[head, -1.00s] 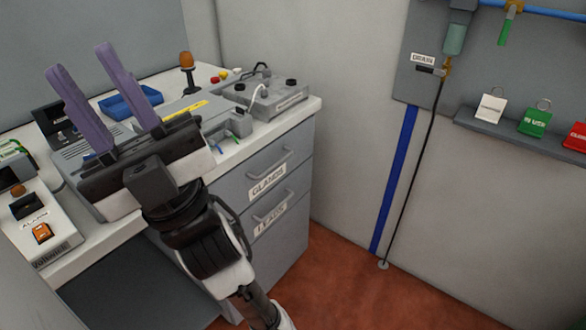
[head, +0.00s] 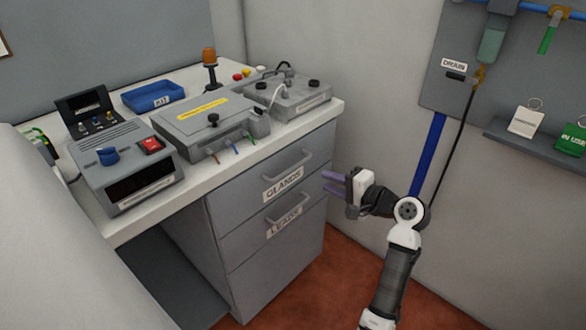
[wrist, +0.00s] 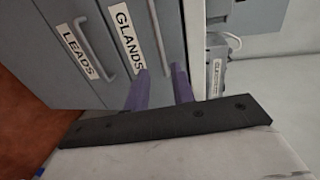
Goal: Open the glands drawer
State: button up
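The glands drawer (head: 256,196) is the upper grey drawer under the white worktop, with a "GLANDS" label and a bar handle (head: 290,168). It looks shut. In the wrist view the drawer front (wrist: 131,18) is ahead, with its handle (wrist: 158,38) running upright in the picture. My gripper (head: 330,182) is right of the drawer fronts, its purple fingers pointing at them. I cannot tell any contact; the gripper looks clear of the handle.
The leads drawer (head: 262,236) is just below, with its own handle (head: 285,210). Grey instrument boxes (head: 205,125) and a blue tray (head: 153,96) stand on the worktop (head: 225,168). A wall with a drain hose (head: 455,140) is at the right. Red floor lies below.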

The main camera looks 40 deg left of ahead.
aim_at(294, 168)
jog(key=p+x, duration=0.1)
jog(key=x, duration=1.2)
jog(key=shift+a+f, duration=0.15)
jog(key=shift+a, duration=0.15)
grip_shut()
